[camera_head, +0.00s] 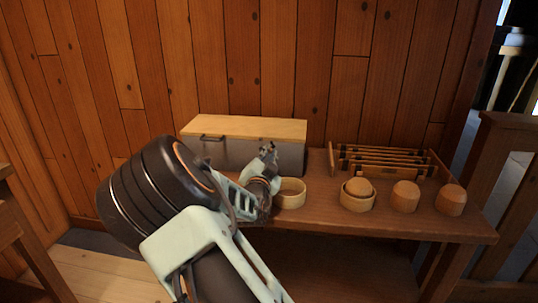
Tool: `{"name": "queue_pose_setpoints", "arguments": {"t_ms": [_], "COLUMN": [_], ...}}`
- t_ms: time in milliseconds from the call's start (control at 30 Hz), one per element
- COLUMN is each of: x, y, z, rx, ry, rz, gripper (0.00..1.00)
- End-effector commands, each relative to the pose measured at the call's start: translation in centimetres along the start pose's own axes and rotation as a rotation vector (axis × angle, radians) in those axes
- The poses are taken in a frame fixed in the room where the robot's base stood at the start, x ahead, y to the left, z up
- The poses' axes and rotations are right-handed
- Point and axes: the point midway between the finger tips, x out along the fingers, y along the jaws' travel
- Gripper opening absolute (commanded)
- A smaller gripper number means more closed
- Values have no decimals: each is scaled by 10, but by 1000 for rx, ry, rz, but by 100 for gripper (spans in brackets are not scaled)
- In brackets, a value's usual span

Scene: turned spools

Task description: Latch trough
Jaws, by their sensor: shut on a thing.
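The trough (232,155) is a grey box with a closed pale wooden lid (245,127), standing at the left end of the bench against the wall. A dark latch (212,138) shows on the left of its front, just under the lid. My gripper (268,153) is at the right part of the trough's front, just below the lid edge. It is shut on what seems to be the right-hand latch, which the fingers hide. The lower front of the trough is partly hidden by my arm.
An open round wooden ring or bowl (290,193) stands close right of my gripper. Farther right are a bowl (357,202) with a rounded wooden piece in it, two turned pieces (405,197) (450,200) and a slatted rack (385,162). The bench's (420,226) front strip is clear.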

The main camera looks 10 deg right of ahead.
Motion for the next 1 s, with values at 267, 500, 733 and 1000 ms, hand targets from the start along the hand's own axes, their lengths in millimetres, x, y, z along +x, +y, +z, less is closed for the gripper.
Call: {"name": "queue_pose_setpoints", "arguments": {"t_ms": [267,500,733,1000], "x": [0,0,0,0], "y": [-7,-14,-21,-28], "z": [-5,-8,-9,-8], "rx": [-192,-421,-636,-850], "ry": [-1,-2,-1,-2], "rz": [1,-1,0,0], "gripper": [0,0,0,0]}}
